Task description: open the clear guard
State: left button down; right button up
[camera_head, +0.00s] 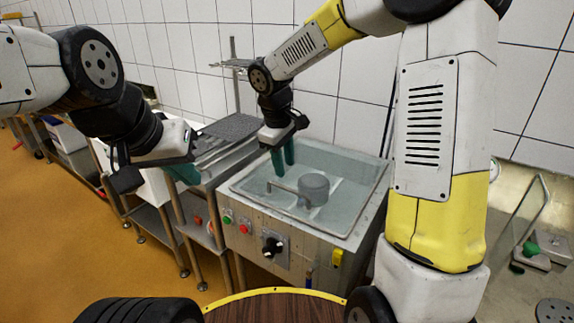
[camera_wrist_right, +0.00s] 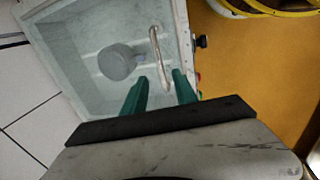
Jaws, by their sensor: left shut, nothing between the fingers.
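The clear guard (camera_head: 345,165) lies flat over the top of the metal machine, apparently closed, with a pale bar handle (camera_head: 296,192) near its front edge. A grey round mould (camera_head: 314,188) shows through it. My right gripper (camera_head: 282,168) points down above the guard, behind the handle, with its green fingers apart. In the right wrist view the fingers (camera_wrist_right: 160,92) stand to either side of one end of the handle (camera_wrist_right: 156,50); I cannot tell whether they touch it. My left gripper (camera_head: 186,174) is shut and empty, left of the machine.
The machine's front has a black knob (camera_head: 272,246), a green button and a red button. A perforated grey tray (camera_head: 232,127) lies on the metal bench to the left. A tiled wall (camera_head: 190,45) stands close behind. Orange floor (camera_head: 60,240) is open at the left.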

aim_at(287, 188)
jog(key=f, duration=0.2)
jog(key=w+f, duration=0.1)
jog(key=f, duration=0.4)
jog(key=shift+w+d+f, duration=0.25)
jog(key=shift+d+f, duration=0.1)
jog(key=shift+f, duration=0.05)
grip_shut()
dwell(1.1)
